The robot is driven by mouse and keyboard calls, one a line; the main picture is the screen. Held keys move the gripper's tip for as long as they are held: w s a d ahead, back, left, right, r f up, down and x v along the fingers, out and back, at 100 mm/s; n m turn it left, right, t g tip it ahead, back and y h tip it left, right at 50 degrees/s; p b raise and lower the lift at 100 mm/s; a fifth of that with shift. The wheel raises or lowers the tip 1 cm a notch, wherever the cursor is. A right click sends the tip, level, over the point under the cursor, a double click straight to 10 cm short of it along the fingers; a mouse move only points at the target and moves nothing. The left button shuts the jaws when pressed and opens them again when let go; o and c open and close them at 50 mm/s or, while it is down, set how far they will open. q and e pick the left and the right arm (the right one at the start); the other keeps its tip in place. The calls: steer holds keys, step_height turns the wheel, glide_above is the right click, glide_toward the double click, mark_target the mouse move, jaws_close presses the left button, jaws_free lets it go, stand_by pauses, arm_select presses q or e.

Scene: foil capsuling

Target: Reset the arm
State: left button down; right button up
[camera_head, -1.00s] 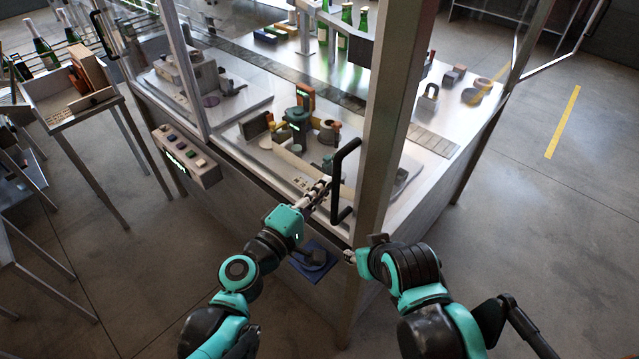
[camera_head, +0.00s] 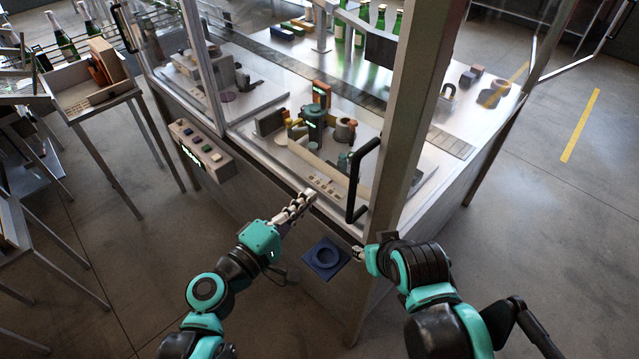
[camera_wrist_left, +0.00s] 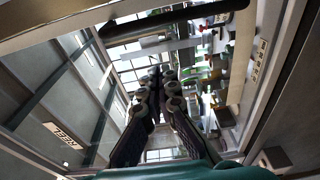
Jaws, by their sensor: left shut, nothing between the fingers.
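My left gripper (camera_head: 303,203) is shut and empty. It is to the left of the black door handle (camera_head: 354,182), with a gap between them, before the front edge of the machine enclosure. In the left wrist view its dark fingers (camera_wrist_left: 158,95) point away from the camera with nothing held.
The enclosure has a thick metal corner post (camera_head: 408,130) and a button panel (camera_head: 203,150) on its left front. Inside stands a green and orange capsuling unit (camera_head: 314,115). Green bottles (camera_head: 380,20) stand at the back. A wooden tray table (camera_head: 95,98) is at the left. Open floor lies at the right.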

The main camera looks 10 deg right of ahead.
arm_select(q)
steer(key=s+a+f+m+g+y+b, duration=0.2)
steer(key=a+f+m+g+y+b, duration=0.35)
steer(key=f, duration=0.95)
steer(key=s+a+f+m+y+b, duration=0.1)
steer(key=s+a+f+y+b, duration=0.1)
steer(key=a, duration=0.6)
steer(key=s+a+f+m+y+b, duration=0.2)
steer(key=a+f+y+b, duration=0.1)
steer(key=a, duration=0.6)
steer(key=shift+s+f+y, duration=0.35)
steer(key=shift+f+y, duration=0.5)
steer(key=shift+y, duration=0.3)
